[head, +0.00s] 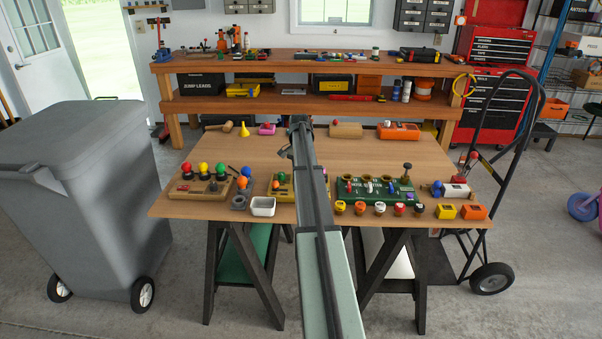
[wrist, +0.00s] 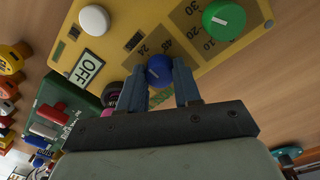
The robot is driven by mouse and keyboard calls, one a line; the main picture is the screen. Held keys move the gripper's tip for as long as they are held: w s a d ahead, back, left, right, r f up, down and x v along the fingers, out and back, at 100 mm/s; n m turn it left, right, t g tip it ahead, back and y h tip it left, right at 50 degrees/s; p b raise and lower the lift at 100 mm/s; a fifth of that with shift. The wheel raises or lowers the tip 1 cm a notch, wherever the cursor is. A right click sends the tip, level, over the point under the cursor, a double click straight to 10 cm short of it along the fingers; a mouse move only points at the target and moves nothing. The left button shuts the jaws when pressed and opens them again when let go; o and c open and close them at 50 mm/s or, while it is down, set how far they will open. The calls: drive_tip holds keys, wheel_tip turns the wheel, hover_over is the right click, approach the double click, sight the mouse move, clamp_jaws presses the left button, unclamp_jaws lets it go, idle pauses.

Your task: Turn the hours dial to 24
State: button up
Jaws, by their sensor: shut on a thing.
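A yellow control panel (wrist: 150,12) fills the upper middle of the wrist view. It has a blue dial (wrist: 159,70) beside a scale showing 24 and 48, a green dial (wrist: 223,20) with 10, 20 and 30 marks, a white round knob (wrist: 94,19) and an OFF label (wrist: 86,68). My gripper (wrist: 159,84) has one finger on each side of the blue dial and is shut on it. In the head view the panel (head: 289,192) is mostly hidden behind my arm, as is the gripper.
A green box with levers (head: 374,190) stands right of the panel. Several small coloured knobs line the front right edge. The table's middle (head: 240,150) is mostly clear.

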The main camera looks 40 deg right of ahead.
drive_tip(key=o, duration=1.1)
drive_tip(key=shift+c, duration=0.2)
wheel_tip(320, 180, up, 14)
drive_tip(key=shift+w, duration=0.25)
drive_tip(key=shift+f, duration=0.1)
